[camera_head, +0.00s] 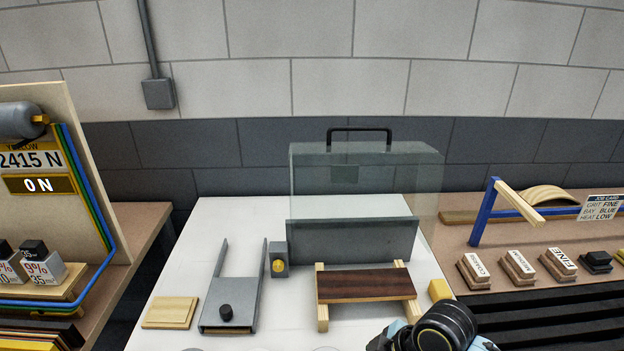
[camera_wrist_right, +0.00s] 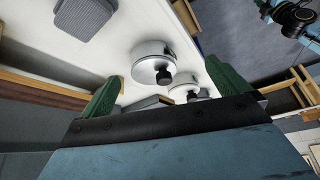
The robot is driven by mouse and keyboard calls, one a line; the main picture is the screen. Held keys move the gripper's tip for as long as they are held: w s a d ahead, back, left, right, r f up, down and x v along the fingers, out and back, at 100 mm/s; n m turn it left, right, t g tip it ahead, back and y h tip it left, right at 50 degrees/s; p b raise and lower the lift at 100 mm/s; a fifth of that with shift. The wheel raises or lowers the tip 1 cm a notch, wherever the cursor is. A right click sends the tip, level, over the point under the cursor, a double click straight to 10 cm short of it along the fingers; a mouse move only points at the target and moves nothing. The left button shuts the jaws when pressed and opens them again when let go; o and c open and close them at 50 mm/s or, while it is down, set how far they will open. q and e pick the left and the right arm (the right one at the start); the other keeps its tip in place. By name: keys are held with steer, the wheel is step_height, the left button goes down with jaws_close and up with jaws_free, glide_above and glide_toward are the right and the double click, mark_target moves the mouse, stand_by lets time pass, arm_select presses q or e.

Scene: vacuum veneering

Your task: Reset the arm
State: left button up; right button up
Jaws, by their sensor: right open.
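My right gripper (camera_wrist_right: 161,72) shows in the right wrist view with its two green fingers spread wide apart. It is open and nothing is held between the fingers. Beyond the fingers, a round metal canister with a black knob (camera_wrist_right: 153,62) stands on the white table top, and a second, similar one (camera_wrist_right: 184,92) is partly hidden. In the head view a blue and black part of my arm (camera_head: 437,330) shows at the bottom edge, right of centre. My left gripper is not identifiable in either view.
The white table (camera_head: 235,215) holds a grey sliding fixture (camera_head: 232,300), a dark veneer panel (camera_head: 366,285) on wooden rails, a clear-walled box (camera_head: 350,185) and a wooden block (camera_head: 170,312). Side benches carry a control panel (camera_head: 40,185) at left and labelled sanding blocks (camera_head: 516,266) at right.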

steer(key=s+d+f+m+t+h, duration=0.2)
steer(key=s+d+m+h, duration=0.3)
steer(key=s+d+m, duration=0.85)
step_height(320, 180, down, 27)
steer(key=s+a+n+g+b, duration=0.1)
steer(key=s+a+n+b, duration=0.1)
steer(key=s+b, duration=0.15)
arm_select(q)
step_height(320, 180, down, 8)
steer(key=b, duration=0.4)
steer(key=shift+s+b, duration=0.3)
steer(key=shift+b, duration=0.05)
arm_select(e)
steer(key=s+d+f, duration=0.1)
steer(key=s+f, duration=0.7)
steer(key=f, duration=0.2)
steer(key=s+d+f+g, duration=0.1)
steer(key=s+d+f, duration=0.1)
steer(key=s+f, duration=0.6)
step_height(320, 180, down, 3)
steer(key=shift+d+r+g, duration=0.1)
steer(key=shift+d+g, duration=0.1)
steer(key=shift+g, duration=0.1)
